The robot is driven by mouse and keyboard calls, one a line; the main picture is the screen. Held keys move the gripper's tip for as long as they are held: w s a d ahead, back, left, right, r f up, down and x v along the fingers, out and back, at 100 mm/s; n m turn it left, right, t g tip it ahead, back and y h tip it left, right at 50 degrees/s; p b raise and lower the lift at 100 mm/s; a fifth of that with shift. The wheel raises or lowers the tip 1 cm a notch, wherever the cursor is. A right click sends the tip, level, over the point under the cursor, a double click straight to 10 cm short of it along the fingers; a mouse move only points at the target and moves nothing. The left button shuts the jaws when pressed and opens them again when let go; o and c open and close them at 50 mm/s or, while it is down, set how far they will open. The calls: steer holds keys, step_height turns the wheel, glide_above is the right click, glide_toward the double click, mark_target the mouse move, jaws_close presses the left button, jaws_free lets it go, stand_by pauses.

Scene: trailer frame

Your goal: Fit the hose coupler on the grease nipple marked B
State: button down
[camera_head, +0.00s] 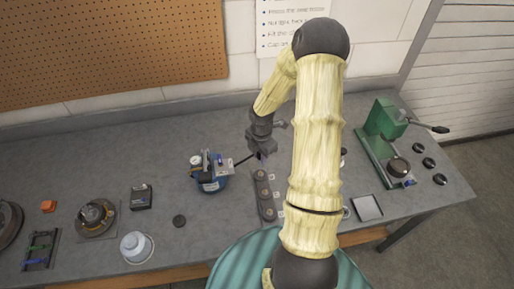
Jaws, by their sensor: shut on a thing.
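My gripper (262,154) points down above the far end of a dark strip (267,197) on the bench. It is shut, and a dark hose (243,160) runs from a blue pump-like unit (211,177) on its left up to it. The coupler at the hose end is too small to make out at the jaws. Several round fittings stand in a row on the strip, with small pale labels (280,213) on its right side. The letters cannot be read, so I cannot tell which one is B. I cannot tell whether the coupler touches a fitting.

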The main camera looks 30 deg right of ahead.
steer(key=shift+w+d, duration=0.1)
steer(key=shift+w, duration=0.1)
steer(key=shift+s, duration=0.4)
steer(key=shift+a+f+b, duration=0.2)
steer(key=shift+f+b, duration=0.05)
steer(key=shift+b, duration=0.1)
step_height(320, 180, down, 4)
steer(key=b, duration=0.3)
steer(key=shift+d+r+b, duration=0.15)
steer(key=shift+r+b, duration=0.1)
steer(key=shift+b, duration=0.15)
steer(key=shift+w+f, duration=0.1)
steer(key=shift+f, duration=0.35)
steer(key=shift+r+p, duration=0.1)
steer(key=shift+p, duration=0.3)
steer(key=shift+f, duration=1)
stand_by(2.1)
